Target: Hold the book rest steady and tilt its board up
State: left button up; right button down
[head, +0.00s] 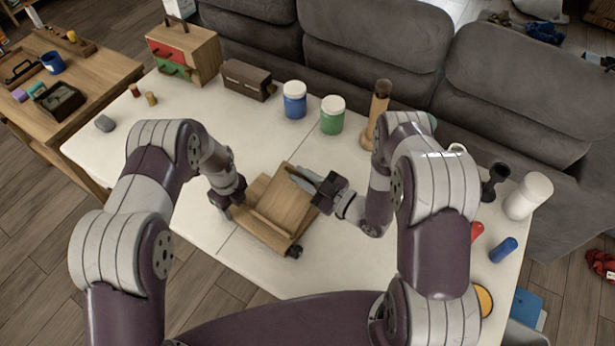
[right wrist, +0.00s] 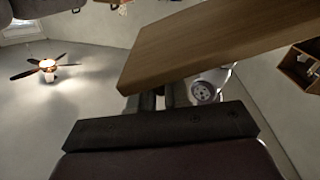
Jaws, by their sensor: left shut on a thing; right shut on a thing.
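The wooden book rest (head: 265,235) stands on the pale table in front of me, turned at an angle. Its board (head: 287,200) is tilted up from the base, with a ledge along its lower part. My left gripper (head: 228,200) is shut on the left side of the base; its fingertips are partly hidden. My right gripper (head: 312,180) is shut on the upper right edge of the board. In the right wrist view the board (right wrist: 215,45) slants above the dark gripper parts, and its edge runs between the fingers.
Behind the book rest stand a blue jar (head: 294,105), a green jar (head: 332,120), a brown box (head: 248,80) and a wooden post (head: 377,115). A white bottle (head: 528,196) and a blue cylinder (head: 503,250) are at right.

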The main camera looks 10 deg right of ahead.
pick_arm(q)
jog(key=shift+w+d+r, duration=0.1)
jog(key=shift+d, duration=0.05)
pick_arm(e)
jog(key=s+a+r+n, duration=0.1)
jog(key=a+n, duration=0.1)
jog(key=s+a+r+n, duration=0.2)
jog(key=shift+s+r+n, duration=0.2)
jog(key=shift+s+n, duration=0.1)
jog(key=shift+s+a+r, duration=0.3)
jog(key=shift+s+a, duration=0.4)
jog(key=shift+s, duration=0.05)
jog(key=c, duration=1.2)
grip_release()
jog(key=shift+o, duration=0.2)
jog(key=shift+w, duration=0.1)
jog(key=shift+d+r, duration=0.1)
jog(key=v, duration=1.2)
